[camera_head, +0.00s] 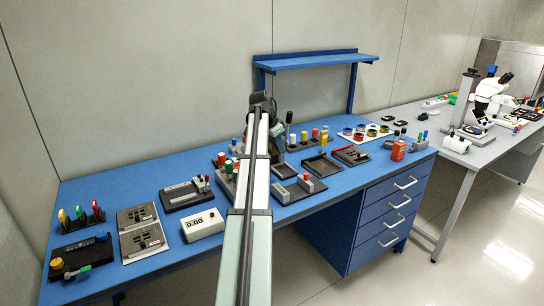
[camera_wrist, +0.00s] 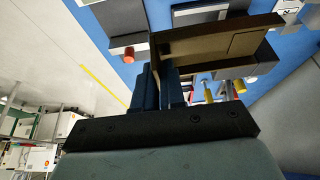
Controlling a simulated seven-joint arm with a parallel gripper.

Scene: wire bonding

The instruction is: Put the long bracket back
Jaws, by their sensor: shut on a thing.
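The long bracket (camera_wrist: 200,46) is a dark bronze-brown bar with a raised end, in the upper middle of the wrist view. My gripper (camera_wrist: 170,75) has its blue-grey fingers closed on the bracket's left part, and the bracket reaches out to the right. The bracket is held tilted in the picture, with the blue bench behind it. In the head view my arm covers the gripper, which is over the middle of the bench, and I cannot make out the bracket there. Which spot on the bench belongs to the bracket is not clear.
The blue bench (camera_head: 140,180) carries black trays, one open tray (camera_head: 319,166) right of my arm, a white display box (camera_head: 203,225) and grey plates (camera_head: 141,240). Coloured upright tools (camera_head: 80,217) stand at the left. A blue shelf (camera_head: 315,61) rises behind. Bottles and cylinders crowd near the arm's end.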

